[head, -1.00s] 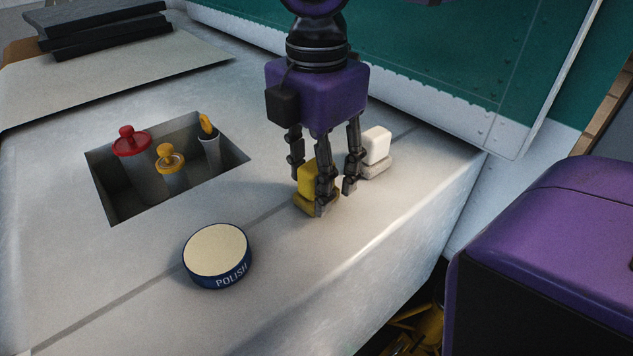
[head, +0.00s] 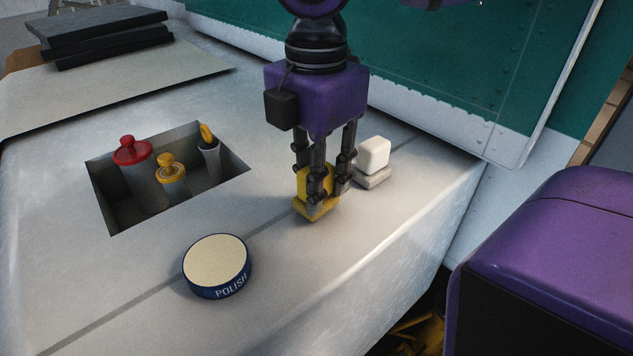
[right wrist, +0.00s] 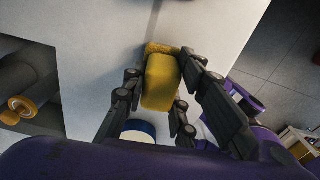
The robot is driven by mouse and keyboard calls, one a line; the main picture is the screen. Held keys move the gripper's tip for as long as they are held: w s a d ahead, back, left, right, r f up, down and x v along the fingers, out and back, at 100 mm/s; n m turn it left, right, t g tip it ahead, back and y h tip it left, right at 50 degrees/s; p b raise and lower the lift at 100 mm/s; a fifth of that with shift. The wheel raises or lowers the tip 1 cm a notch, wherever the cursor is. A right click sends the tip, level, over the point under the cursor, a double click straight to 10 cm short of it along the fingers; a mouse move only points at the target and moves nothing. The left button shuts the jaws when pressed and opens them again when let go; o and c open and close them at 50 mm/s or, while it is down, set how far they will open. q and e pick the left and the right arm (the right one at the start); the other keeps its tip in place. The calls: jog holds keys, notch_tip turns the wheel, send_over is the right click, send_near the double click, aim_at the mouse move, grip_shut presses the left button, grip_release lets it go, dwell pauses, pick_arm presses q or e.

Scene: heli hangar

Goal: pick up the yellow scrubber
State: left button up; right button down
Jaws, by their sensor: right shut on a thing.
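The yellow scrubber (head: 312,207) stands on the pale worktop, partly hidden behind the fingers of my right gripper (head: 322,185). The gripper points down from above, shut on the scrubber's upper block. In the right wrist view the scrubber (right wrist: 161,80) sits between the dark fingers of the right gripper (right wrist: 165,95). The scrubber's base appears to be at the worktop surface; I cannot tell whether there is a gap under it. My left gripper is not in view.
A white scrubber (head: 373,158) stands just right of the gripper. A polish tin (head: 217,262) is in front to the left. A recess (head: 117,222) holds red- and yellow-topped containers. A green panel (head: 450,65) rises behind. The front right worktop is clear.

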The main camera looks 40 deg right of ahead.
notch_tip(320, 180, up, 27)
